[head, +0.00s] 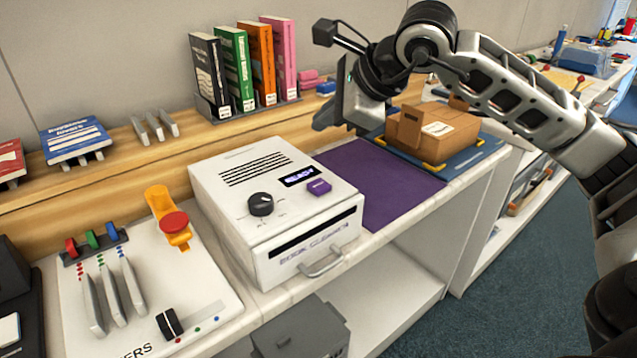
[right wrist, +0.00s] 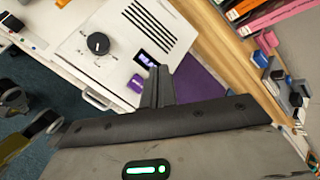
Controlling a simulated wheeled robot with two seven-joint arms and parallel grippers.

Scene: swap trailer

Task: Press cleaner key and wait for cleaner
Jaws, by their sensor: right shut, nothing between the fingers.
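The book cleaner (head: 262,218) is a white box on the counter with a black dial (head: 261,204), a small lit display (head: 299,176), a slot and a front handle. Its purple key (head: 319,187) sits on the top, right of the dial. The key also shows in the right wrist view (right wrist: 137,83), just left of my fingertips. My right gripper (head: 322,124) is above and behind the machine's right side, apart from the key. Its fingers (right wrist: 158,72) are together and empty. My left gripper is not in view.
A purple mat (head: 385,182) lies right of the machine. A brown cardboard box (head: 433,130) sits on a blue tray beyond it. Several upright books (head: 247,68) stand on the back ledge.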

